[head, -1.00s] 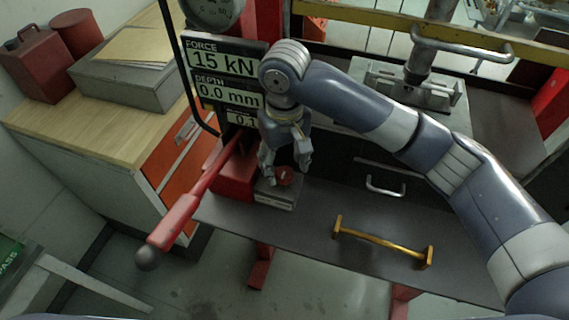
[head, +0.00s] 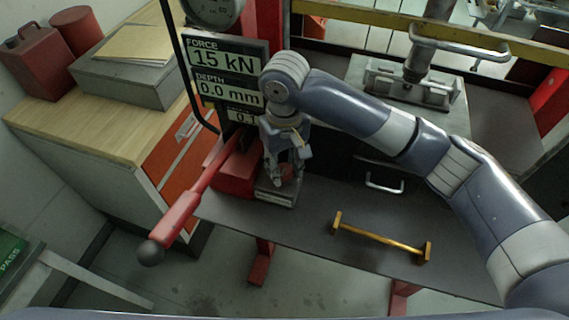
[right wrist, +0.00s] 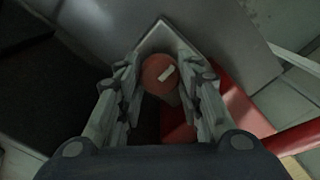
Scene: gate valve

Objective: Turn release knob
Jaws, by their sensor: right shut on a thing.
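The release knob (right wrist: 158,72) is a round red knob with a pale mark on top. It sits on a small grey block (head: 275,197) beside the red pump body (head: 236,174). My right gripper (head: 284,172) points down over the block, its fingers on either side of the knob and shut on it. In the head view the fingers hide most of the knob (head: 286,171). In the right wrist view the two fingers (right wrist: 162,88) flank the knob left and right, and the pale mark is tilted. My left gripper is not in view.
A red pump lever (head: 190,205) with a dark ball end reaches out at the left. A display panel (head: 226,75) reads 15 kN and 0.0 mm. A yellow handle (head: 381,239) lies on the dark bench at the right. A wooden-topped cabinet (head: 85,140) stands at the left.

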